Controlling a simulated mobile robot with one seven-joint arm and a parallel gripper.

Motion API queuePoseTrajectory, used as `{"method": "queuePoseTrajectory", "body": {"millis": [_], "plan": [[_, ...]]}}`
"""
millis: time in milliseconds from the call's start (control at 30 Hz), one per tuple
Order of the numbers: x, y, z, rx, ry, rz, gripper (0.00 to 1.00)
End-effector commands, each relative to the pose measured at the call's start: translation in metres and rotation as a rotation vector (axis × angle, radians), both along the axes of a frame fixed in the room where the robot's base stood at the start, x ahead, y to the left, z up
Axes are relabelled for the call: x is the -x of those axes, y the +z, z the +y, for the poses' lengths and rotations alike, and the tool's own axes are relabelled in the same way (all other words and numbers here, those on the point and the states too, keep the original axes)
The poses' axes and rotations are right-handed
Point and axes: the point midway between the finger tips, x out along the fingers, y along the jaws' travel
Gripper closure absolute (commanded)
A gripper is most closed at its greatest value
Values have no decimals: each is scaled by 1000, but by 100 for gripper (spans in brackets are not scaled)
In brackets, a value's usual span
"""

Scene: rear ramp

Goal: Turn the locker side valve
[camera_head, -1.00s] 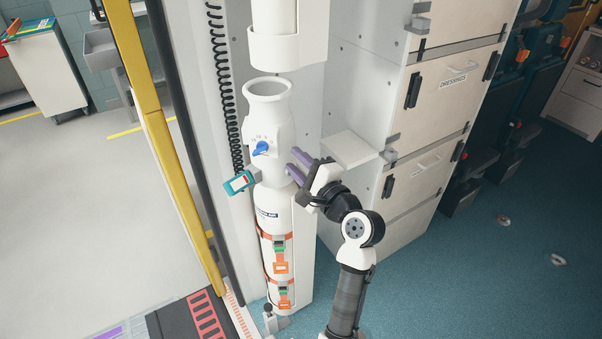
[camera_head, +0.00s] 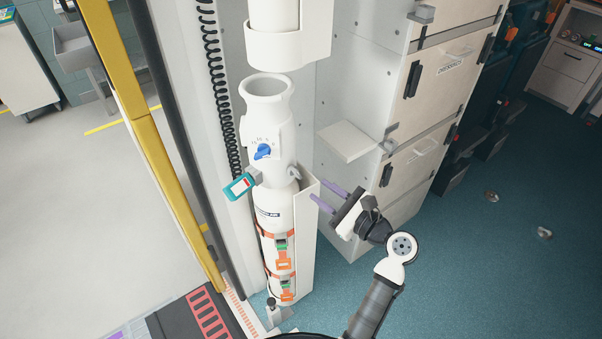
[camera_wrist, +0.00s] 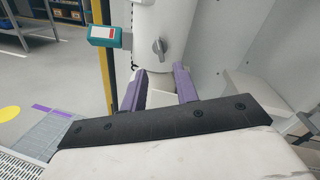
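A white cylinder (camera_head: 272,205) stands upright in a white bracket by the locker wall. A grey knob (camera_head: 294,172) sits on its right side, facing my gripper. It also shows in the wrist view (camera_wrist: 159,47), its handle roughly upright. A blue knob (camera_head: 263,151) with a marked dial is on the cylinder's front. I cannot tell by label which is the locker side valve. My gripper (camera_head: 319,193) is open and empty, right of and below the grey knob, apart from it. In the wrist view, the purple fingers (camera_wrist: 160,70) point toward the cylinder, with the knob beyond the gap between them.
A teal gauge (camera_head: 239,186) sticks out left of the cylinder. A small white shelf (camera_head: 347,141) and drawers (camera_head: 425,150) stand to the right. A yellow post (camera_head: 150,140) and a black coiled cord (camera_head: 222,90) are at the left. Blue floor at the right is open.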

Motion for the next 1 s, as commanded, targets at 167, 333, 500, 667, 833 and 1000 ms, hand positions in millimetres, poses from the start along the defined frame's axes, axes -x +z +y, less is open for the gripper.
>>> {"method": "queuePoseTrajectory", "body": {"millis": [167, 333, 500, 667, 833, 1000], "plan": [[-27, 2, 28, 0, 2, 1, 70], [-45, 2, 46, 1, 1, 0, 70], [-53, 1, 55, 1, 0, 0, 70], [-55, 0, 57, 1, -1, 0, 70], [-55, 0, 56, 1, -1, 0, 73], [-55, 0, 56, 1, -1, 0, 95]]}}
